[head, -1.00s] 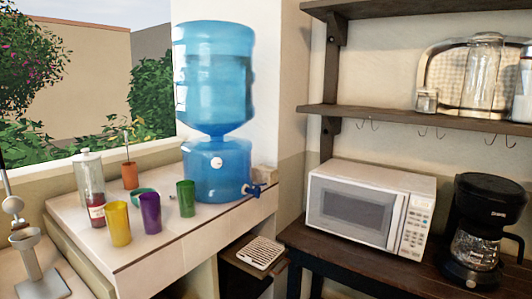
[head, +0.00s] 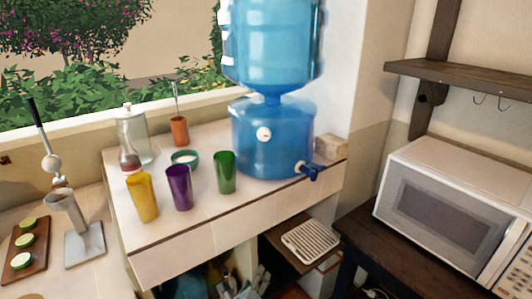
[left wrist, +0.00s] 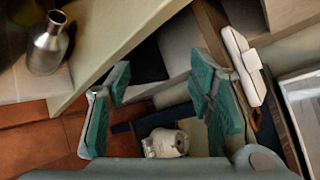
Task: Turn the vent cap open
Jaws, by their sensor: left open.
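The blue water dispenser (head: 268,150) stands on the tiled counter in the head view, with a large blue bottle (head: 270,45) upside down on it. A small round white cap (head: 264,134) sits on the front of the dispenser's base; it looks like the vent cap, but how far it is turned is too small to tell. A blue tap (head: 310,171) sticks out low on the right. My left gripper (left wrist: 160,80) shows in the left wrist view with its teal fingers wide apart and nothing between them. It is not seen near the dispenser. My right gripper is in no view.
Yellow (head: 142,197), purple (head: 179,188) and green (head: 225,172) cups stand in front of the dispenser. A glass bottle (head: 132,135) and orange pot (head: 180,131) are behind. A microwave (head: 455,205) is on the right. A metallic bottle (left wrist: 46,45) shows in the wrist view.

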